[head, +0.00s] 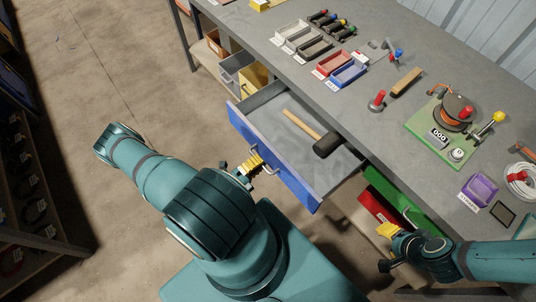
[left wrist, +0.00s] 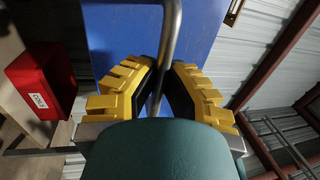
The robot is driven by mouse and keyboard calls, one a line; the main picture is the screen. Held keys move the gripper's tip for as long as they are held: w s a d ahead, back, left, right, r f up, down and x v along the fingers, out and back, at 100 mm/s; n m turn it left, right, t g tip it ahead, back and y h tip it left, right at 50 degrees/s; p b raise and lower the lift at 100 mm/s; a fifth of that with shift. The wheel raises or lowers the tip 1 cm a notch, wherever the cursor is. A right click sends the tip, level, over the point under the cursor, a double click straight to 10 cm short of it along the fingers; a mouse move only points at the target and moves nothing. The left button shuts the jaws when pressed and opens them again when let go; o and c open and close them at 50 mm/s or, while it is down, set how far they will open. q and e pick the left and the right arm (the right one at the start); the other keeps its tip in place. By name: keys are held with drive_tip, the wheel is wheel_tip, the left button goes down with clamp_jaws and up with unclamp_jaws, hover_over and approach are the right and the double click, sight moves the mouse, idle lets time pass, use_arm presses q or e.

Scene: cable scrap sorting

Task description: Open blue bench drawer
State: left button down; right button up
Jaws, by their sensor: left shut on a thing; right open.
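The blue bench drawer (head: 280,160) is pulled out from under the grey workbench. A mallet with a wooden handle and black head (head: 327,145) lies inside it. My left gripper (head: 256,163) is at the drawer front, its yellow fingers shut on the metal handle. In the left wrist view the gripper (left wrist: 161,95) has its fingers on both sides of the handle bar (left wrist: 170,35), with the blue drawer front (left wrist: 125,40) behind. My right gripper (head: 386,247) is open and empty, low at the right near the green drawer (head: 400,203).
The workbench top (head: 330,105) holds small trays, screwdrivers, a wooden block and a cable reel on a green board (head: 440,130). Bins (head: 235,70) stand under the bench to the left. A red bin (head: 376,206) is below the green drawer.

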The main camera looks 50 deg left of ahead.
use_arm(q)
drive_tip(key=shift+s+a, duration=0.1)
drive_tip(key=shift+s, duration=0.25)
drive_tip(key=c, duration=1)
unclamp_jaws()
drive_tip(key=v, duration=1.2)
drive_tip(key=shift+s, duration=0.1)
